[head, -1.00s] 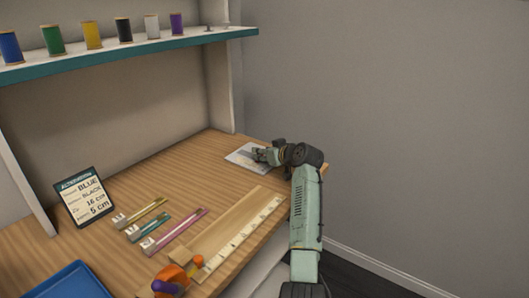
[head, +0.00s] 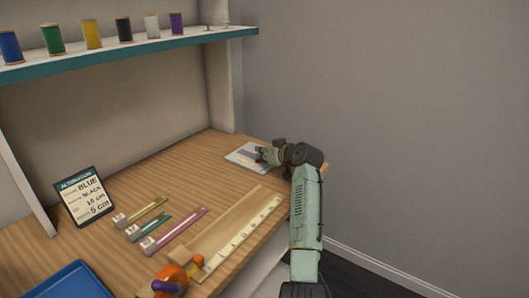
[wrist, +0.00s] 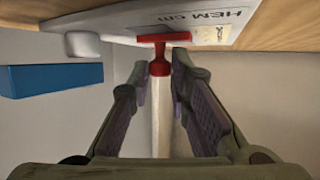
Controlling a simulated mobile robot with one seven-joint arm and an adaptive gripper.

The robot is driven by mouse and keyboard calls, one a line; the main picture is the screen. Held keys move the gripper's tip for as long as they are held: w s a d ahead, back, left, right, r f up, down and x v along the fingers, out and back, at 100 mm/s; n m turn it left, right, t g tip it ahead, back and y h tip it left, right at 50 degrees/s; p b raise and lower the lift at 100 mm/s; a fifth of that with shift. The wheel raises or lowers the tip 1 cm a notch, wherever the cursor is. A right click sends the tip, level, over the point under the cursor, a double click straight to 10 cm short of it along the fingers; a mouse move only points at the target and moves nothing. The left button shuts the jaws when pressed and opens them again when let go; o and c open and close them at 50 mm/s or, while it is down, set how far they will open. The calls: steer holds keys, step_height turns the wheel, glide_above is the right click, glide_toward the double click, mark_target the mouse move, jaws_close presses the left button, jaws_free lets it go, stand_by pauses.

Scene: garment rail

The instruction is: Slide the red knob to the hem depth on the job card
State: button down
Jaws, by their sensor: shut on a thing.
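The red knob (wrist: 160,67) is on a flat red slider on the pale gauge plate (wrist: 120,28), which is printed "HEM cm". The gauge (head: 240,153) lies near the table's far right corner in the head view. My gripper (wrist: 160,72) has one finger on each side of the knob and is shut on it. The gauge's scale marks are not readable, so the slider's reading cannot be told. The job card (head: 84,197) stands at the left with BLUE, BLACK and two cm lines; the bottom one reads 5 cm, its label too small to read.
A wooden ruler board (head: 238,232), several coloured strips (head: 175,230), an orange pincushion-like thing (head: 171,278) and a blue tray (head: 68,283) lie on the table. Spools stand on the shelf (head: 130,46) above. Bare tabletop lies left of the gauge.

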steer(key=w+a, duration=0.1)
steer(key=w+a+b, duration=0.1)
steer(key=a, duration=0.1)
steer(key=shift+w+a, duration=0.15)
steer(key=shift+w, duration=0.05)
steer(key=c, duration=1.5)
jaws_free()
steer(key=shift+s, duration=0.1)
steer(key=v, duration=1.2)
